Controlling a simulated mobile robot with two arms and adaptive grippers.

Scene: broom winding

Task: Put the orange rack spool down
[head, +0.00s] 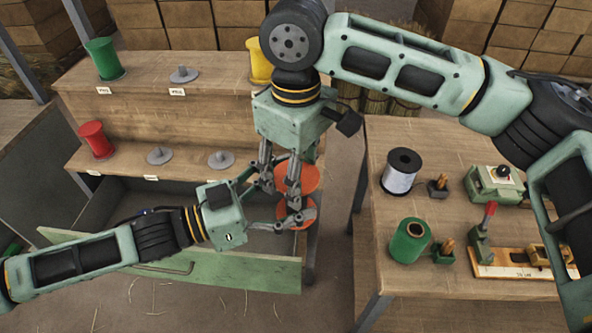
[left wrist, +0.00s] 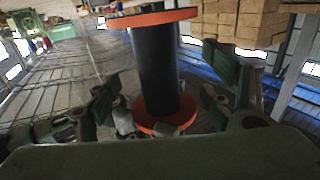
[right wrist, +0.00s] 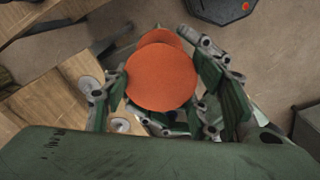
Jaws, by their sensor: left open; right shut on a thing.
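The orange rack spool (head: 298,177) has orange flanges and a black core, and hangs above the open drawer's right end. In the left wrist view its black core (left wrist: 160,70) stands between my left fingers. My right gripper (head: 281,190) comes down from above and is shut on the spool; the right wrist view shows the orange flange (right wrist: 160,78) between its fingers. My left gripper (head: 285,203) reaches in from the left, open, with its fingers either side of the core. Fingers partly hide the spool in the head view.
A two-tier wooden rack (head: 150,117) holds a green spool (head: 104,59), a yellow spool (head: 259,62), a red spool (head: 96,140) and empty grey pegs. An open drawer (head: 170,268) juts out below. The right workbench (head: 400,290) carries spools and small fixtures.

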